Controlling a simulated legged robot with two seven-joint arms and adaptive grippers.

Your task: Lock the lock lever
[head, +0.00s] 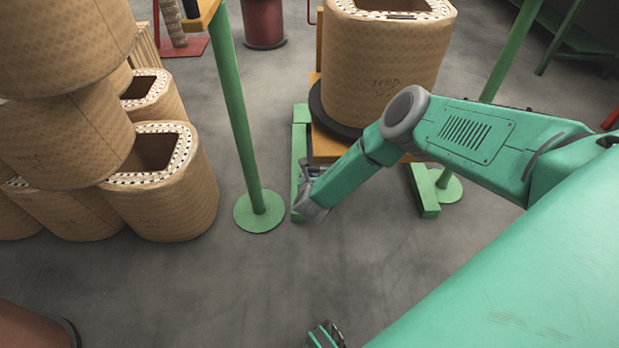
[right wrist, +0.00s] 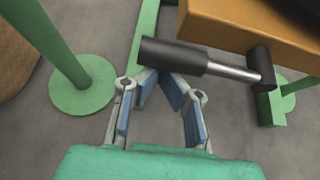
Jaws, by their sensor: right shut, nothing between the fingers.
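The lock lever (right wrist: 198,60) shows in the right wrist view, with a thick black grip at the left and a bare metal rod running right to a black end piece. It lies beside the orange platform (right wrist: 225,32). My right gripper (right wrist: 163,76) is shut and empty, its fingertips just below the lever's black grip; whether they touch it I cannot tell. In the head view my right gripper (head: 309,198) is low beside the platform's left front corner, and the lever is mostly hidden there.
A large tan coil (head: 382,70) stands on the platform behind my right arm. A green post (head: 242,115) on a round base stands left of the gripper. Several tan coils (head: 170,195) are stacked at the left. The grey floor in front is mostly clear.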

